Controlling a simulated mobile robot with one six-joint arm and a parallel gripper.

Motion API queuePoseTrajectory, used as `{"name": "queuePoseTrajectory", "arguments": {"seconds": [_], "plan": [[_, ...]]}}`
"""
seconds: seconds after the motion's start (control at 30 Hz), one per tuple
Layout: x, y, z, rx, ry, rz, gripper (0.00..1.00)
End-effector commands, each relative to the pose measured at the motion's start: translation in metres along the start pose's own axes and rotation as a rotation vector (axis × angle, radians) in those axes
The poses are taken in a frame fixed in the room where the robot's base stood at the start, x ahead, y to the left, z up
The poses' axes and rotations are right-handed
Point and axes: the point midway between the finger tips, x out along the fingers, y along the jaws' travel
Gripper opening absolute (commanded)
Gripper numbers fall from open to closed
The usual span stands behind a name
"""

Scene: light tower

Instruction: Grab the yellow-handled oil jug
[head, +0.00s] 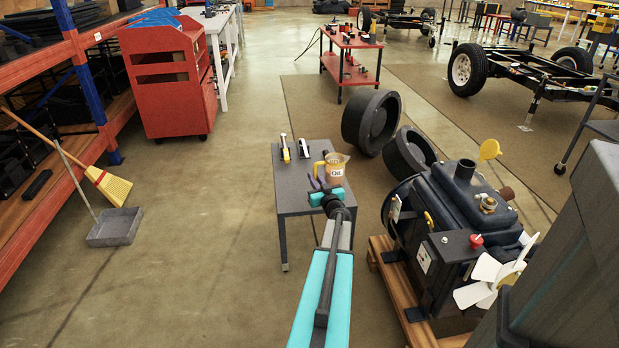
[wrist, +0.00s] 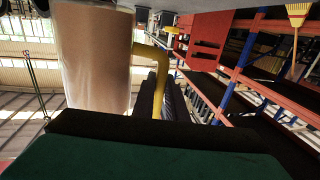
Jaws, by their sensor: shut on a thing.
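The oil jug (head: 336,173) has a brownish see-through body, a white "OIL" label and a yellow handle on its left side. In the head view it is upright at the right part of the small grey table; I cannot tell whether its base touches the top. My gripper (head: 325,190) is at the jug, on the near side. In the wrist view the jug's body (wrist: 93,58) fills the upper left, and the yellow handle (wrist: 162,62) runs down between the dark fingers of my gripper (wrist: 160,97). The fingers are shut on the handle. My arm hides part of the tabletop.
An engine on a pallet (head: 465,235) stands close right. Dark wheels (head: 372,120) lie behind.

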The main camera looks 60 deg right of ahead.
Motion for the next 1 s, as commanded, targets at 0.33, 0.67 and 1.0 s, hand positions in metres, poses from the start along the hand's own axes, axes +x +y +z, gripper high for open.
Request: {"name": "queuePoseTrajectory", "arguments": {"seconds": [0.33,0.67,1.0], "plan": [[-0.014,0.014,-0.004,-0.001,0.002,0.000,0.00],[-0.019,0.020,-0.004,-0.002,0.001,-0.002,0.00],[-0.021,0.021,-0.004,-0.002,0.001,-0.002,0.00]]}}
